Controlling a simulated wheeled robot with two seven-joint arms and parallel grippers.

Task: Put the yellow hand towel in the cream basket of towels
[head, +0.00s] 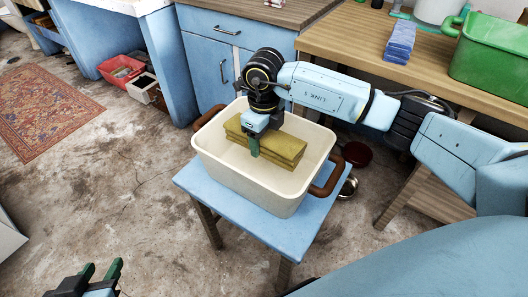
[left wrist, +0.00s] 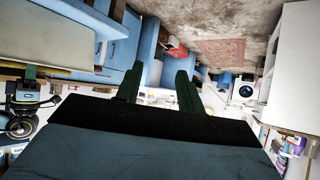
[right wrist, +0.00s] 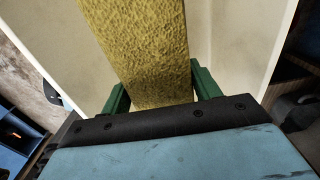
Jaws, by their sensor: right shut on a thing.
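The yellow hand towel (head: 275,143) is a folded, thick olive-yellow bundle inside the cream basket (head: 232,178). The basket has brown handles and stands on a small blue stool. My right gripper (head: 254,148) reaches down into the basket from above and is shut on the towel. In the right wrist view the towel (right wrist: 145,45) sits between the green fingers (right wrist: 160,95), with cream walls around it. Whether the towel touches the basket floor is hard to tell. My left gripper (head: 102,270) is open and empty at the lower left, away from the basket.
The blue stool (head: 275,236) is under the basket. A wooden bench at the right holds a green tub (head: 492,65) and blue folded cloths (head: 400,42). A red crate (head: 121,70) and a patterned rug (head: 42,108) lie at the left. The concrete floor left of the stool is clear.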

